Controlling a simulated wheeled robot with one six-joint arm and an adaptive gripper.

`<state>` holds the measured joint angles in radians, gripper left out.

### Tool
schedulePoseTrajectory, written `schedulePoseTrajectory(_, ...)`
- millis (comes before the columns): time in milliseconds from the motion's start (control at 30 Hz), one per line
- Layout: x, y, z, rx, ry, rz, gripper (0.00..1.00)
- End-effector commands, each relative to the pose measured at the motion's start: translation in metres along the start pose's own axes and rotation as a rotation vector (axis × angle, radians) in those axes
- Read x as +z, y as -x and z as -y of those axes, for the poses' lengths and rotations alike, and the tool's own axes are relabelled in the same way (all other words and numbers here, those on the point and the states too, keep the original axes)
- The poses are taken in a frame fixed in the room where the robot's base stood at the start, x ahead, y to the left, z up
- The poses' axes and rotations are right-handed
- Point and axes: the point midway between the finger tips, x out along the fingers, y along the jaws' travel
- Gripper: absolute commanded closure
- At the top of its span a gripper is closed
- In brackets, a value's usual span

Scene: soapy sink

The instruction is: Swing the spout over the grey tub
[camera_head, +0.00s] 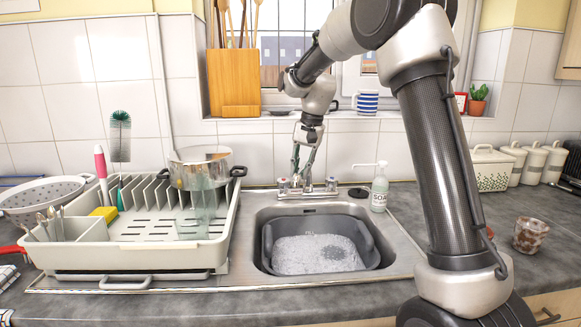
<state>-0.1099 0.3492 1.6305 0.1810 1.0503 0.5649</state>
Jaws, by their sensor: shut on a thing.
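The grey tub (266,238) sits in the steel sink with suds and water inside. The tap stands at the sink's back edge, with a knob at the left (283,186) and one at the right (331,185). My gripper (304,170) reaches down at the tap, behind the tub, and is shut on the spout (309,176). The fingers cover most of the spout, so its exact direction is hard to tell.
A white dish rack (150,258) with a steel pot (200,165) and a glass stands left of the sink. A soap bottle (379,190) stands at the sink's back right. A speckled cup (530,235) is on the right counter. My arm crosses the right side.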

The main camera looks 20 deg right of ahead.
Motion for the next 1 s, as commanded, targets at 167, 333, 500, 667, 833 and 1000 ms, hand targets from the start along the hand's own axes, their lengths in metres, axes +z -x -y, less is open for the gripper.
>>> schedulePoseTrajectory(167, -0.003, 0.004, -0.019, 0.0, 0.129, 0.025, 1.0)
schedulePoseTrajectory(333, -0.005, 0.007, -0.032, 0.0, 0.227, 0.044, 1.0)
schedulePoseTrajectory(500, -0.008, 0.008, -0.04, 0.0, 0.289, 0.055, 1.0)
schedulePoseTrajectory(667, -0.009, 0.009, -0.043, 0.0, 0.319, 0.061, 1.0)
schedulePoseTrajectory(833, -0.01, 0.01, -0.044, 0.0, 0.328, 0.062, 1.0)
schedulePoseTrajectory(1000, -0.01, 0.01, -0.044, 0.0, 0.328, 0.062, 1.0)
